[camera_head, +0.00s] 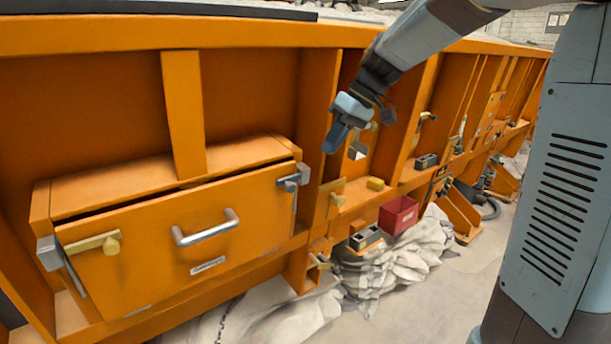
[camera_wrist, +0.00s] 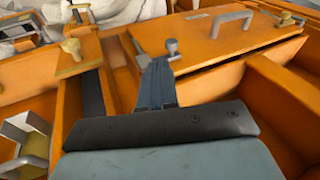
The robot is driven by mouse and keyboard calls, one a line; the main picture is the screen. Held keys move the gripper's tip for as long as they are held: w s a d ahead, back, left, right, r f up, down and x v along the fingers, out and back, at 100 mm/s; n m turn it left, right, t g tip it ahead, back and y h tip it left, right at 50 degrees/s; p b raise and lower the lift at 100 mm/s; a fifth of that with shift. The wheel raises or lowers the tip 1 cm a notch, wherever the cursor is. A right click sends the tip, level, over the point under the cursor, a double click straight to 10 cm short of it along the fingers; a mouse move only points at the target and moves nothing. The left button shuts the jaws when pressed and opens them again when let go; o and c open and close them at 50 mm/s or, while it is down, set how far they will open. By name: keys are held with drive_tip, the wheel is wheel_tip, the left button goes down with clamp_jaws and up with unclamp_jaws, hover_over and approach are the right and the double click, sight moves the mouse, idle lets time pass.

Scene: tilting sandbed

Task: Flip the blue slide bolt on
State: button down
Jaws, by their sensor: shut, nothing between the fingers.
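No slide bolt here looks clearly blue. A grey latch (camera_head: 293,180) with a knob sits at the upper right corner of the orange box front. In the wrist view this grey latch (camera_wrist: 172,48) shows just beyond my fingertips; I cannot tell whether they touch. My gripper (camera_head: 333,142) is shut and empty, up and to the right of that latch in the head view. Its closed fingers (camera_wrist: 157,78) point toward the box in the wrist view. A yellow bolt (camera_head: 334,197) is on the post right of the box; it also shows in the wrist view (camera_wrist: 76,52).
The orange box (camera_head: 160,275) has a grey handle (camera_head: 207,228), a yellow knob (camera_head: 108,243) and another grey fitting (camera_head: 49,252). A red bin (camera_head: 398,214) and white sacks (camera_head: 385,273) are at right. Orange ribs (camera_head: 183,110) stand out from the wall.

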sight(305, 175)
drive_tip(key=shift+w+a+f+n, duration=0.1)
drive_tip(key=shift+w+a+n, duration=0.3)
drive_tip(key=shift+w, duration=0.45)
drive_tip(key=shift+a, duration=0.1)
drive_tip(key=x, duration=1)
drive_tip(key=shift+s+a, duration=0.15)
drive_tip(key=shift+s, duration=0.05)
